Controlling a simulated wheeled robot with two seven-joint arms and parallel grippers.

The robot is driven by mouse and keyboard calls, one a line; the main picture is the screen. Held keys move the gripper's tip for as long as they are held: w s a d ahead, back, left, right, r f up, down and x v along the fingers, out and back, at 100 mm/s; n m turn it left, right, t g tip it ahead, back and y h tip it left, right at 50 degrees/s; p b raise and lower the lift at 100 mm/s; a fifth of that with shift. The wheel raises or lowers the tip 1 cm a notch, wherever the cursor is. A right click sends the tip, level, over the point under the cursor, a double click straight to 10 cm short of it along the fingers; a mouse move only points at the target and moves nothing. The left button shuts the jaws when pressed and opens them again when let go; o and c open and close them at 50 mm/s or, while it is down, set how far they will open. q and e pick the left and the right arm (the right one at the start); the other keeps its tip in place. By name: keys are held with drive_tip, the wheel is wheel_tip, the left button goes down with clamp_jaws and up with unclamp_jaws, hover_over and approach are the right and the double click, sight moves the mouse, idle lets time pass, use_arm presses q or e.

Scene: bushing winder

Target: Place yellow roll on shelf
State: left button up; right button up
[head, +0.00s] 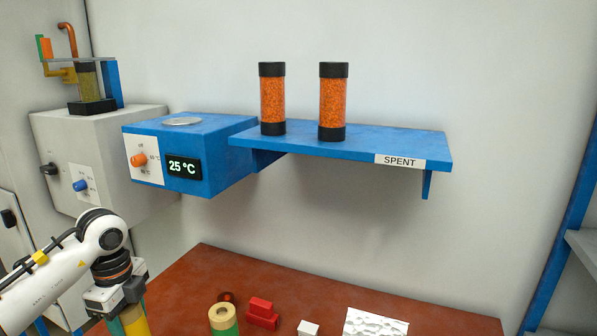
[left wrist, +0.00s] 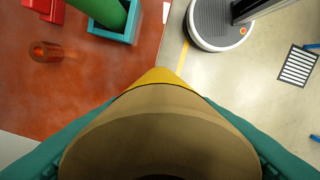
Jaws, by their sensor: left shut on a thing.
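My left gripper (head: 125,308) is at the lower left of the head view, above the table's left edge. It is shut on the yellow roll (head: 136,322), which is cut off by the bottom edge. In the left wrist view the roll's tan end (left wrist: 160,135) fills the lower middle, with a yellow band (left wrist: 158,77) beyond it and teal fingers on both sides. A blue shelf (head: 400,145) with a SPENT label is on the wall, higher and to the right of the gripper. My right gripper is not in view.
Two orange-filled canisters (head: 272,100) (head: 333,102) stand on the shelf's left part; its right part is clear. A blue 25 °C heater box (head: 215,135) adjoins it. The red-brown table (head: 290,275) holds a green roll (head: 224,320), red blocks (head: 262,313) and a white block (head: 308,328).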

use_arm(q)
drive_tip(key=shift+w+d+f+m, duration=0.3)
drive_tip(key=shift+f+m, duration=0.05)
drive_tip(key=shift+m, duration=0.55)
drive_tip(key=m, duration=0.1)
drive_tip(key=s+m, duration=0.1)
drive_tip(key=m, duration=0.1)
drive_tip(key=d+m, duration=0.1)
drive_tip(key=shift+s+f, duration=0.2)
drive_tip(key=shift+s, duration=0.1)
drive_tip(key=s+d+f+n+b, duration=0.1)
drive_tip(key=s+d+f+n, duration=0.3)
drive_tip(key=n, duration=0.8)
drive_tip(key=s+d+f+n+b, duration=0.1)
drive_tip(key=s+d+f+n, duration=0.3)
drive_tip(key=n, duration=0.9)
drive_tip(key=s+d, duration=0.3)
drive_tip(key=s, duration=0.2)
